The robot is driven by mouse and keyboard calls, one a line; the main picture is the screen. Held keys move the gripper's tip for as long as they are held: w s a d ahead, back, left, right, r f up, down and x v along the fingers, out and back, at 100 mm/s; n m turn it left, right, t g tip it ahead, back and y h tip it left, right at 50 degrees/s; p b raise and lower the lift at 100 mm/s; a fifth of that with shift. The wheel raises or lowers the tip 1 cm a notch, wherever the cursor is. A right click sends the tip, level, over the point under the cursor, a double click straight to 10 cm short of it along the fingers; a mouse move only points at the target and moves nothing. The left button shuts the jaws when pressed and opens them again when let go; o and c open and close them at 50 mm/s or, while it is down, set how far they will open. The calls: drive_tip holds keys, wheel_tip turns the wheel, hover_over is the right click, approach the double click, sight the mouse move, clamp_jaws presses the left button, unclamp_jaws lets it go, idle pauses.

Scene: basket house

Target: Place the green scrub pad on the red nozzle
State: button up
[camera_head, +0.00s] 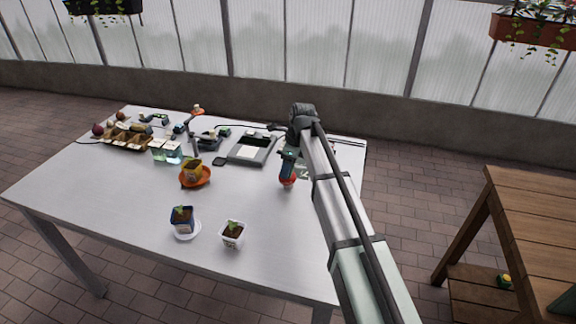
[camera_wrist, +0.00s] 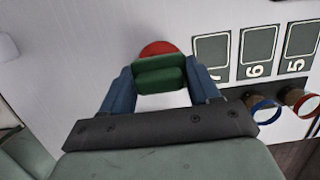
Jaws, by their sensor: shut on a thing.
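My gripper (camera_wrist: 160,85) is shut on the green scrub pad (camera_wrist: 160,72), which sits between its two blue fingers in the wrist view. A red round thing, the red nozzle (camera_wrist: 157,48), shows just beyond the pad's upper edge and is partly hidden by it. In the head view the red nozzle (camera_head: 288,182) is on the white table, directly under my gripper (camera_head: 288,172). The pad is too small to make out in the head view. I cannot tell whether the pad touches the nozzle.
The white table (camera_head: 130,200) holds two potted seedlings at the front and an orange dish (camera_head: 195,180) with a pot. A grey tray (camera_head: 252,149) and a carton with onions stand farther back. Numbered cards (camera_wrist: 258,50) and blue and red rings lie right in the wrist view.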

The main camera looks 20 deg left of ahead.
drive_tip(key=o, duration=1.1)
drive_tip(key=shift+f, duration=0.1)
drive_tip(key=v, duration=1.2)
